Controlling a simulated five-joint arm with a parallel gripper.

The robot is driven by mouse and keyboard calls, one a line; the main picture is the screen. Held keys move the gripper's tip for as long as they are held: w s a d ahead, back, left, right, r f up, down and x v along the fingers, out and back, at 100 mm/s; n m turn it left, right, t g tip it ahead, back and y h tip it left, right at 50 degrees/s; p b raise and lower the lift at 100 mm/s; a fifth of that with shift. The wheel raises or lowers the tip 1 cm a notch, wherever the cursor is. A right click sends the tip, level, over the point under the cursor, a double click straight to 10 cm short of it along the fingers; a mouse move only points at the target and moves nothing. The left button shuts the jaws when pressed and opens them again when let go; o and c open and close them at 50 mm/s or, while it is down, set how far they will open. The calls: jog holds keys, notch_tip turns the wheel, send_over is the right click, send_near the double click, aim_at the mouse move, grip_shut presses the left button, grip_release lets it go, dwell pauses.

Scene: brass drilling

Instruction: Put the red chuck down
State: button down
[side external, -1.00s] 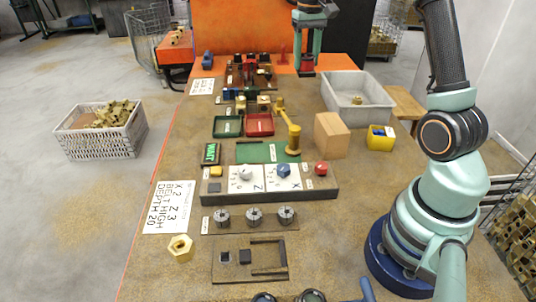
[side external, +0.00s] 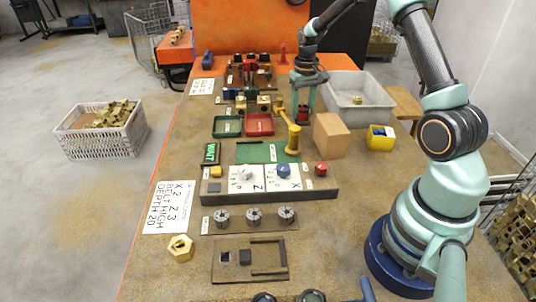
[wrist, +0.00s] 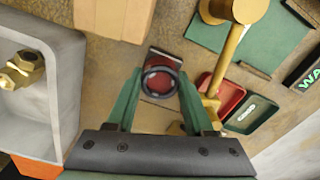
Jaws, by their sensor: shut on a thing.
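The red chuck (side external: 303,113) is between the fingertips of my gripper (side external: 304,103) in the side external view, low over the brown bench, left of the grey bin. The wrist view shows the red chuck (wrist: 160,62) with a dark ring facing the camera, between the two green fingers of my gripper (wrist: 160,78). My gripper is shut on it. Part of the chuck is hidden by the fingers. I cannot tell whether its underside touches the bench.
The grey bin (side external: 382,98) with a brass fitting is to the right. A wooden block (side external: 330,136) and a brass post (side external: 295,138) stand nearer the camera. A red tray (side external: 260,116) and green tray (side external: 227,118) lie to the left.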

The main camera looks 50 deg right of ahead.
aim_at(302, 120)
jog(key=shift+f, duration=1.9)
jog(key=shift+f, duration=0.1)
jog(key=shift+c, duration=1.4)
grip_release()
